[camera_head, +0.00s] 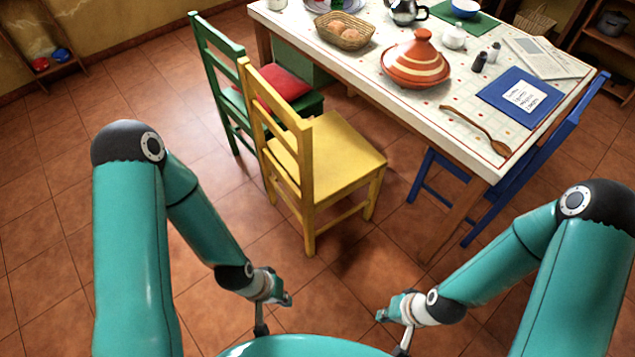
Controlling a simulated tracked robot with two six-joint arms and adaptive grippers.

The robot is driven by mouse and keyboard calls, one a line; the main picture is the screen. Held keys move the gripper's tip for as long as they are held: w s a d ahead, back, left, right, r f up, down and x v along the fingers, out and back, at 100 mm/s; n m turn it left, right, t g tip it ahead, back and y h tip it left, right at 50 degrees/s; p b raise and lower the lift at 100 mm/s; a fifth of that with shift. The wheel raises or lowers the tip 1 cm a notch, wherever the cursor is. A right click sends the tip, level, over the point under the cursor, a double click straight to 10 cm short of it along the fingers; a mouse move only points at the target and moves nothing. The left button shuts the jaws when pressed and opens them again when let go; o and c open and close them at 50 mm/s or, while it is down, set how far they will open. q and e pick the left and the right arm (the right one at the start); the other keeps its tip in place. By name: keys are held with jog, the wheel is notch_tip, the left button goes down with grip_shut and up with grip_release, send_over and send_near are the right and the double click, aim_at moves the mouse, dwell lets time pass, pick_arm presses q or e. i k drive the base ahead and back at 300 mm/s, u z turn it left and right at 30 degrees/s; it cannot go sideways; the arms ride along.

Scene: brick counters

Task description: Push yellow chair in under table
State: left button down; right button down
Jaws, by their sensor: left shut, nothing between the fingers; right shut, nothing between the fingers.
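The yellow chair (327,160) stands upright on the tiled floor in the middle of the head view, in front of the table's left long side. Its backrest is on the left and its seat faces the table (447,126). My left gripper (287,299) is shut and empty, low in the view and nearer to me than the chair. My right gripper (383,315) is shut and empty, low and right of the left one. Both are apart from the chair.
A green chair (229,85) with a red cushion (275,84) stands just behind the yellow chair. A blue chair (487,207) is at the table's right end. A tagine (415,62), basket (343,32) and wooden spoon (477,128) are on the table. Floor at left is clear.

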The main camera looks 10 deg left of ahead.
aim_at(325, 157)
jog(key=u, duration=0.05)
jog(key=i, duration=1)
jog(key=u, duration=0.45)
